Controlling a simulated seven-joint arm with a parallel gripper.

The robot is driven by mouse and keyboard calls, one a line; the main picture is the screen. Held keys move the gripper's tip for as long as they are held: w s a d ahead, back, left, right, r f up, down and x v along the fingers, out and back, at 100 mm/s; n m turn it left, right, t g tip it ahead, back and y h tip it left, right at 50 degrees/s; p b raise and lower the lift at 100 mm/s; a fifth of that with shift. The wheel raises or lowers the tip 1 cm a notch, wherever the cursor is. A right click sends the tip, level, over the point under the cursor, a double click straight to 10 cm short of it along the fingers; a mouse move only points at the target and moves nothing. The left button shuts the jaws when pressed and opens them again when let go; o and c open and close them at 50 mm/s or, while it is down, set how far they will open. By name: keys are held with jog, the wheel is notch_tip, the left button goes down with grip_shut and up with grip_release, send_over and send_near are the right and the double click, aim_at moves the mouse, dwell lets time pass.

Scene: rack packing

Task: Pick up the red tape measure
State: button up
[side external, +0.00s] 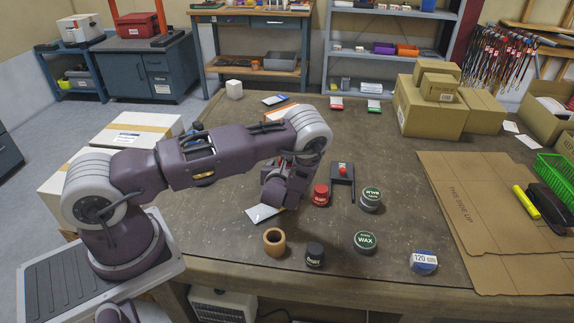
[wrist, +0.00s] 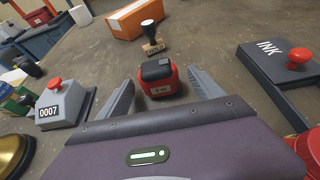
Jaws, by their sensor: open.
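The red tape measure (wrist: 162,83), with a black top and a pale label on its front, sits upright on the table in the wrist view. My gripper (wrist: 160,79) is open, with one grey finger to the left of the tape measure and one to its right. The tape measure lies between them, near the fingertips, and is not clamped. The near palm edge hides a little of what is below it. In the side external view my gripper (side external: 285,190) is low over the table, and I cannot make out the tape measure behind it.
A stamp (wrist: 152,40) and an orange box (wrist: 140,18) stand beyond the tape measure. A grey numbered device (wrist: 62,104) is left; a dark ink pad (wrist: 268,66) with a red knob is right. A red jar (side external: 320,196) and several tins stand close by.

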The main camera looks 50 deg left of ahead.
jog(key=c, duration=1.6)
jog(key=shift+c, duration=0.2)
jog(key=shift+r, duration=0.15)
